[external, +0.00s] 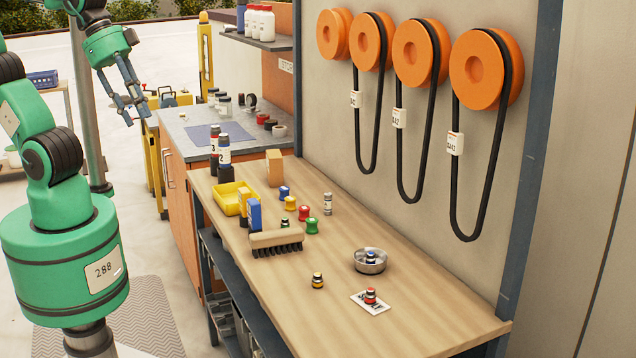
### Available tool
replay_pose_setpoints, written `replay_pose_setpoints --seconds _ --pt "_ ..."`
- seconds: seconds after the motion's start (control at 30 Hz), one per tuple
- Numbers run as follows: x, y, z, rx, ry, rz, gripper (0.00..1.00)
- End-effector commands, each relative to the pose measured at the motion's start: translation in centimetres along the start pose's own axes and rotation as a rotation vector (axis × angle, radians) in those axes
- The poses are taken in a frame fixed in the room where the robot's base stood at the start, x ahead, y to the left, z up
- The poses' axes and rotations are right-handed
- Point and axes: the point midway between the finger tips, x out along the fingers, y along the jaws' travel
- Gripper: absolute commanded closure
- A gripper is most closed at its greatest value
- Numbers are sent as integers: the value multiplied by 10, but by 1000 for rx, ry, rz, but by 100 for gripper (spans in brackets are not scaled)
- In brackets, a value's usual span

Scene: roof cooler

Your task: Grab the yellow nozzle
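Another small yellow piece (290,203) stands farther back among red, green and blue pieces. I cannot tell its exact shape. My gripper (135,115) hangs in the air at the upper left, far from both yellow pieces. Its fingers are apart with nothing between them.
A metal bowl (357,265) holds a blue-topped piece. A brush (276,239), blue box (254,214) and yellow tray (226,203) crowd the bench's left side. The near right bench is clear.

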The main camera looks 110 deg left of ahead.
Motion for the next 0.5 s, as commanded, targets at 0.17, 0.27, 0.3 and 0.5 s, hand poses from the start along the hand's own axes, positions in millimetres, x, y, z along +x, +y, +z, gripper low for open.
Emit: replay_pose_setpoints --seconds 0.17,0.27,0.3,0.5 --pt "12 -6 -28 41 -44 -8 70" --pt "22 -11 -48 72 -75 -12 70" --pt "27 -13 -56 83 -88 -14 70" --pt "55 -25 -95 146 -149 -17 70"
